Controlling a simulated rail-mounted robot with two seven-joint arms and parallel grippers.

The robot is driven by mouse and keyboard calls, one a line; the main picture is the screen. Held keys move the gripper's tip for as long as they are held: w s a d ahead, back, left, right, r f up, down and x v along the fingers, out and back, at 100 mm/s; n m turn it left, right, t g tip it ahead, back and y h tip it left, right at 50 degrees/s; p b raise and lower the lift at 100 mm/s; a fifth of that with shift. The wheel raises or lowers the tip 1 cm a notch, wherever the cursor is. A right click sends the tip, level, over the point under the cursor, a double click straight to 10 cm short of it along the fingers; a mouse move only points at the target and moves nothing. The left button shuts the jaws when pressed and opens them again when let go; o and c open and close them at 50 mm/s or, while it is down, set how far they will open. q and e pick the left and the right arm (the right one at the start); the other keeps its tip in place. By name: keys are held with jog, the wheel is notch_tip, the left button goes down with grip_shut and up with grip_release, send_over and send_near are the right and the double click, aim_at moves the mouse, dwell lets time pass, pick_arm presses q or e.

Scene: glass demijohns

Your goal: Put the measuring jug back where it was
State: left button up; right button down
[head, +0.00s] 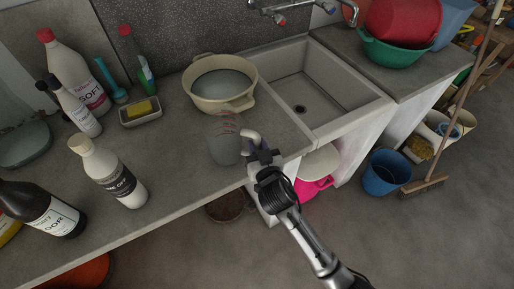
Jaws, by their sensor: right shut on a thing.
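The measuring jug (224,146) is clear with red markings and a pale handle. It looks upright, at the counter top just in front of the cream basin. My right gripper (262,157) is shut on the jug's handle at its right side. I cannot tell whether the jug's base touches the counter. My left gripper is not in view.
A cream basin (219,86) stands behind the jug, beside the sink (308,92). Several bottles, including a white one (112,174), and a sponge dish (141,113) stand to the left. The counter (180,160) between bottles and jug is clear.

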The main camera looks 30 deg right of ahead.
jog(key=shift+f, duration=0.25)
jog(key=shift+f, duration=0.1)
jog(key=c, duration=1.2)
grip_release()
jog(key=shift+o, duration=1.1)
jog(key=shift+s, duration=0.2)
jog(key=s+a, duration=0.1)
jog(key=s, duration=1)
jog(key=shift+s+a+r, duration=0.2)
jog(key=shift+s+a, duration=0.05)
jog(key=shift+a, duration=0.05)
